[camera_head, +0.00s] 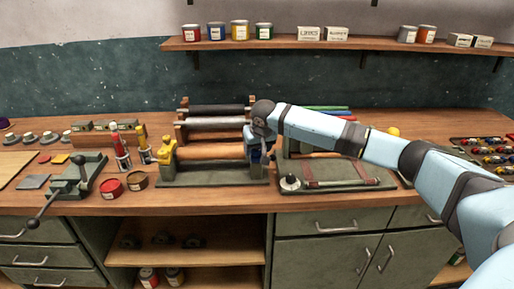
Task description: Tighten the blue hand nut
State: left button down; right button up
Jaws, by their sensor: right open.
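A small roller press with a wooden roller (210,151) stands on the bench at the middle. A yellow hand nut (168,147) tops its left post. A patch of blue at the top of the right post, seemingly the blue hand nut (249,133), shows beside my right wrist and is mostly hidden. My right gripper (262,160) is open and points down at the right post. Whether its fingers are around the nut or beside it, I cannot tell. My left gripper is not in view.
A rack of rollers (213,109) stands behind the press. A tray with a red-ended bar (340,184) lies to the right. A lever clamp (75,181), a red tin (111,188) and bottles are on the left. A shelf of tins (300,43) hangs above.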

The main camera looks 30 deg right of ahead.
jog(key=shift+c, duration=0.4)
jog(key=c, duration=0.9)
jog(key=shift+o, duration=0.2)
jog(key=shift+r+m+p, duration=0.15)
jog(key=shift+m+p, duration=0.15)
jog(key=shift+p, duration=0.45)
jog(key=m+p, duration=0.2)
jog(key=p, duration=0.1)
jog(key=m+g+h+p, duration=0.1)
jog(key=m+p, duration=0.1)
jog(key=p, duration=0.1)
jog(key=m+h+p, duration=0.1)
jog(key=m+p, duration=0.1)
jog(key=p, duration=0.1)
jog(key=shift+w+a+r+p, duration=0.1)
jog(key=shift+a+p, duration=0.15)
jog(key=shift+p, duration=0.15)
jog(key=shift+m+g+p, duration=0.4)
jog(key=shift+m+p, duration=0.35)
jog(key=shift+m, duration=0.15)
jog(key=shift+w+f+m+g+h+p, duration=0.15)
jog(key=shift+m+g+h+p, duration=0.3)
jog(key=shift+m+p, duration=0.65)
jog(key=shift+f, duration=0.1)
